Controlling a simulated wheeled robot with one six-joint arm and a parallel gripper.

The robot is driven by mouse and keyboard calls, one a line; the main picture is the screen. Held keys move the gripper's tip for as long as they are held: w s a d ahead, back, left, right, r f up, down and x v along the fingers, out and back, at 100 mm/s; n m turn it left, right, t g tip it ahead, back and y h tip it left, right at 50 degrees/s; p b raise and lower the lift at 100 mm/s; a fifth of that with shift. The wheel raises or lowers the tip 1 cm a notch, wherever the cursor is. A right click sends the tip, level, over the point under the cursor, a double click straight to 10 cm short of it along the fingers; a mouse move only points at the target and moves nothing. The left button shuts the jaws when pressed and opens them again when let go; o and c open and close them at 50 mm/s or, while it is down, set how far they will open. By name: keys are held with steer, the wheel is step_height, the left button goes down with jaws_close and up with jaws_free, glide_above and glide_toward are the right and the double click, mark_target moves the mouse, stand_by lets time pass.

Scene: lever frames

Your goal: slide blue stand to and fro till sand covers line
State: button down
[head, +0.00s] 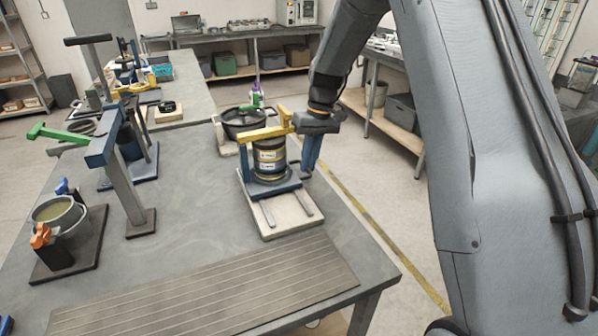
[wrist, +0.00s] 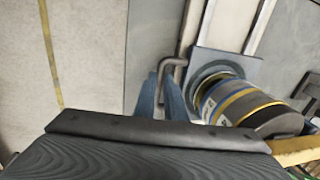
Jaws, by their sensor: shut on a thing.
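The blue stand (head: 270,187) is a flat blue plate on two metal rails of a pale slab (head: 285,228). It carries a stack of dark round sieves (head: 270,158) with yellow bands and labels, under a yellow clamp bar (head: 262,133). In the wrist view the stand's plate (wrist: 240,64) shows beside the stack (wrist: 235,103). My gripper (head: 309,168) points down at the stand's right side. In the wrist view its blue fingers (wrist: 163,82) are shut on a grey bent handle (wrist: 172,62) beside the plate. I can see neither sand nor a line.
A post with a green lever (head: 60,133) and a bucket (head: 58,213) are at left. A ribbed mat (head: 210,290) lies in front. Bare tabletop lies left of the slab; the table edge is close on the right.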

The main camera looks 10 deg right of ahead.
steer(key=shift+w+r, duration=0.15)
steer(key=shift+w, duration=0.1)
steer(key=c, duration=1.8)
jaws_free()
steer(key=shift+w+a, duration=0.1)
steer(key=shift+d+r+b, duration=0.25)
steer(key=shift+r+b, duration=0.05)
steer(key=shift+r, duration=0.95)
steer(key=shift+d+r+b, duration=0.2)
steer(key=shift+r+b, duration=0.15)
steer(key=shift+r, duration=0.9)
steer(key=shift+d+r+b, duration=0.25)
steer(key=shift+r+b, duration=0.05)
steer(key=shift+r, duration=0.95)
